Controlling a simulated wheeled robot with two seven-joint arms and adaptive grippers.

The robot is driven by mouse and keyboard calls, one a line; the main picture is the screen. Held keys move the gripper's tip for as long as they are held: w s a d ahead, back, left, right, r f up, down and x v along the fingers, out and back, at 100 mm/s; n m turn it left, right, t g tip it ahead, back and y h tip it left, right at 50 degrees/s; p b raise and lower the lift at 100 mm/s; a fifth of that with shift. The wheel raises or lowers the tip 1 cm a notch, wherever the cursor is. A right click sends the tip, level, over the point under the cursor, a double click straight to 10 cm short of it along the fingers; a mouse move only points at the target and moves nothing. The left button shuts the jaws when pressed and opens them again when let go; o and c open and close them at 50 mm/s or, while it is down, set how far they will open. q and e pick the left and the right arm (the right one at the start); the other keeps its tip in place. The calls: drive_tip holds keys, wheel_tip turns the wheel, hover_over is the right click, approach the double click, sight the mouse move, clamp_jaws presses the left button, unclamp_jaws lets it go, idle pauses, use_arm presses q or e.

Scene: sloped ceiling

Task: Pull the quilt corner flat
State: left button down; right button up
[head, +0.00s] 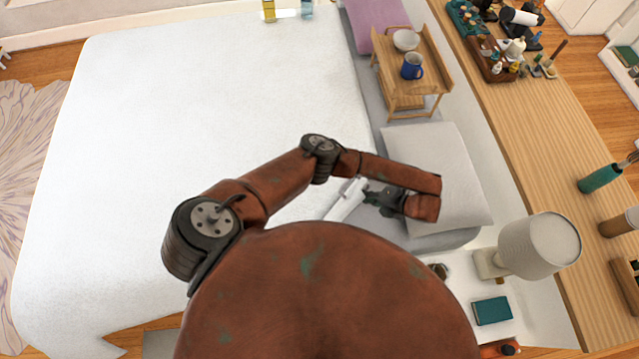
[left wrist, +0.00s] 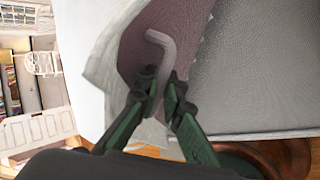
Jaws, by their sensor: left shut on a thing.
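The white quilt (head: 215,120) covers most of the bed and lies mostly smooth. In the left wrist view the quilt (left wrist: 95,60) borders a mauve patch (left wrist: 135,50), apparently its turned-back underside. A pale curled strip, seemingly the quilt corner (left wrist: 165,50), runs down between the fingers of my left gripper (left wrist: 162,95). The left gripper is shut on it. In the head view my left gripper (head: 372,194) is at the quilt's near right edge, beside the pillow, next to a narrow white fold (head: 346,200). My own body hides the quilt's near edge.
A grey pillow (head: 440,170) lies right of the gripper. A wooden bed tray (head: 432,62) holds a blue mug (head: 411,68) and a bowl (head: 406,40). A lamp (head: 538,246) and a teal book (head: 492,311) stand at the lower right. Grey sheet (left wrist: 265,65) lies right of the fingers.

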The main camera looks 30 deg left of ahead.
use_arm(q)
drive_tip(key=shift+d+f, duration=0.1)
drive_tip(key=shift+d, duration=0.25)
drive_tip(key=shift+d+f+y+b, duration=0.3)
drive_tip(key=shift+d+f+b, duration=0.15)
drive_tip(key=shift+d, duration=0.15)
drive_tip(key=shift+d+f+y+b, duration=0.35)
drive_tip(key=shift+d+b, duration=0.1)
drive_tip(key=shift+d, duration=0.15)
